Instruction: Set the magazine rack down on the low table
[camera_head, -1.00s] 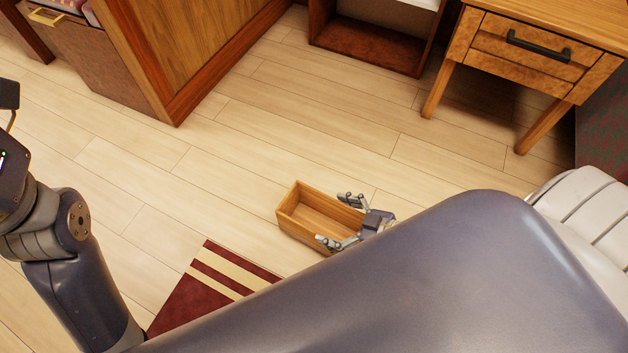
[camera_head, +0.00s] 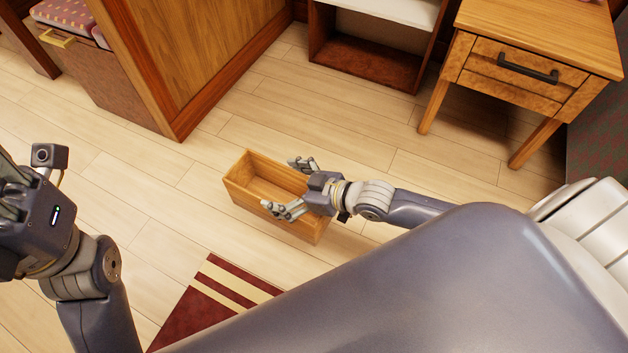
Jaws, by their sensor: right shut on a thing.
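The magazine rack (camera_head: 246,195) is an open-topped, light-brown wooden box, seen from above near the middle of the head view. My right gripper (camera_head: 287,187) is shut on it from its right end, with one finger at the far long wall and one at the near long wall. The rack looks empty and appears to be above the floor. The low table (camera_head: 540,35) is a wooden one with a drawer and a black handle, at the upper right, well apart from the rack. My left gripper (camera_head: 14,190) is at the left edge, its fingers partly cut off.
A wooden partition (camera_head: 185,60) stands at the upper left beside a seat base (camera_head: 105,80). An open low shelf (camera_head: 365,62) is left of the table. A dark-red striped rug (camera_head: 205,310) lies at the bottom. The plank floor (camera_head: 330,120) between is clear.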

